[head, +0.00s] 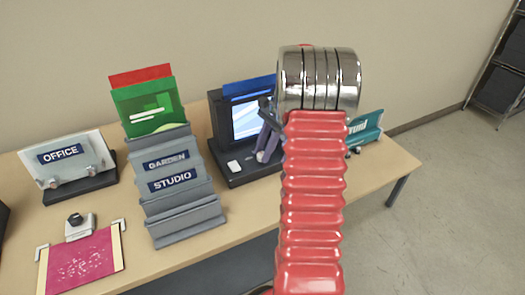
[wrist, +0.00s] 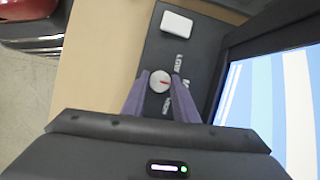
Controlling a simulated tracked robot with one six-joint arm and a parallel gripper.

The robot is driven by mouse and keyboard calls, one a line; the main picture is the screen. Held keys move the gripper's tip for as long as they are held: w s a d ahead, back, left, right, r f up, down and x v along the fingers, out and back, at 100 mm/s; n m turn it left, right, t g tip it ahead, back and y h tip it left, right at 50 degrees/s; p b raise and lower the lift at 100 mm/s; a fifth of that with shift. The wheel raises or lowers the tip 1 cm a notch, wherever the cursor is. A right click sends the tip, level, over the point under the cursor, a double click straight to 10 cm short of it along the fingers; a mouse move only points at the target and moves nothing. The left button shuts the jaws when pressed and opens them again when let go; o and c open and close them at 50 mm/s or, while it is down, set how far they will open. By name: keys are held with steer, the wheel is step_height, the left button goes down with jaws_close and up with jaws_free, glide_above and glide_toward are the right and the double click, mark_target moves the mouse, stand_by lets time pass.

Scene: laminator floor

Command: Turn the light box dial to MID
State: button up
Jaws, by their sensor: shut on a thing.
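The light box (head: 222,122) is a dark unit with a lit screen, standing on the table; its screen (wrist: 282,95) also fills the right of the wrist view. LOW is readable above right of the dial; a middle label is partly covered by a finger, and a third lies below. My gripper (wrist: 160,77) is shut on the dial, one purple finger on each side. In the head view my gripper (head: 267,135) is at the light box front and the dial is hidden.
A white block (wrist: 178,23) sits on the light box base. On the table (head: 135,265) are an OFFICE holder (head: 92,178), a grey GARDEN and STUDIO rack (head: 195,215) with green and red sheets, and a magenta sheet (head: 82,262). A teal item (head: 368,130) stands at right.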

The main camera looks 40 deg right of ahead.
steer(key=shift+w, duration=0.15)
steer(key=o, duration=1)
steer(key=shift+r, duration=0.1)
steer(key=v, duration=1.3)
steer(key=shift+r, duration=0.3)
